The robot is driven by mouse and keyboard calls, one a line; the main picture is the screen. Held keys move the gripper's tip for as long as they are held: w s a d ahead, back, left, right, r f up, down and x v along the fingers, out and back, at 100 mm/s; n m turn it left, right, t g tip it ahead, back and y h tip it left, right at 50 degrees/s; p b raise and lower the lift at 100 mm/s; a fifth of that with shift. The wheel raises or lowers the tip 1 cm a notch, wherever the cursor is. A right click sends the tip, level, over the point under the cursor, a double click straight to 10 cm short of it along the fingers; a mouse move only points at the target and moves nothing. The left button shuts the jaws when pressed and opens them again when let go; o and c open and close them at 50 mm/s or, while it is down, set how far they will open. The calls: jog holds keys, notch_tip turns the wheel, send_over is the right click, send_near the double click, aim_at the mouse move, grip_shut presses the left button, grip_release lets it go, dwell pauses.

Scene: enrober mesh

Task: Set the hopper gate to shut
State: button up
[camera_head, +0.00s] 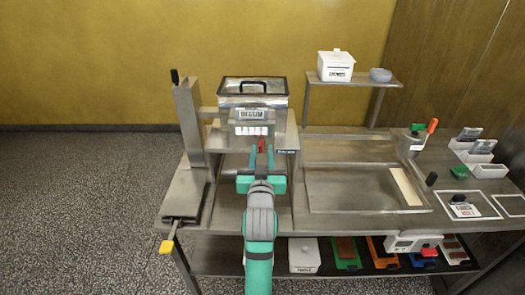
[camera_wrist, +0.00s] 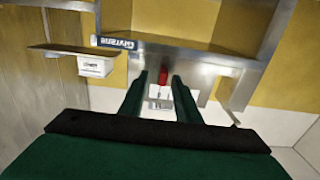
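The hopper (camera_head: 253,100) is a steel box with a dark-rimmed lid and black handle, on a stand at the bench's back left. A row of white marks (camera_head: 251,130) shows on its front. Below them is a small red handle (camera_head: 262,145), which looks like the gate's. My gripper (camera_head: 261,160) is in front of and just below it. In the wrist view the red handle (camera_wrist: 163,76) shows between the two green fingertips (camera_wrist: 159,79), which stand apart. I cannot tell whether they touch it. The gate plate itself is not clear.
A steel column with a flat arm (camera_head: 186,190) and yellow-tipped lever (camera_head: 167,246) stands left of the hopper. A recessed steel tray (camera_head: 330,205) lies to the right. A raised shelf (camera_head: 350,78) holds a white box (camera_head: 336,66) and a grey bowl (camera_head: 381,75).

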jog(key=s, duration=0.9)
jog(key=shift+s+a, duration=0.1)
jog(key=shift+s, duration=0.05)
jog(key=s+f+g, duration=0.1)
jog(key=s+f, duration=1.6)
jog(key=f, duration=0.2)
jog(key=s+f, duration=0.2)
jog(key=s, duration=1.1)
jog(key=s+f+g, duration=0.1)
jog(key=s+f, duration=0.1)
jog(key=s, duration=1.1)
jog(key=shift+s+g, duration=0.2)
jog(key=shift+g, duration=0.1)
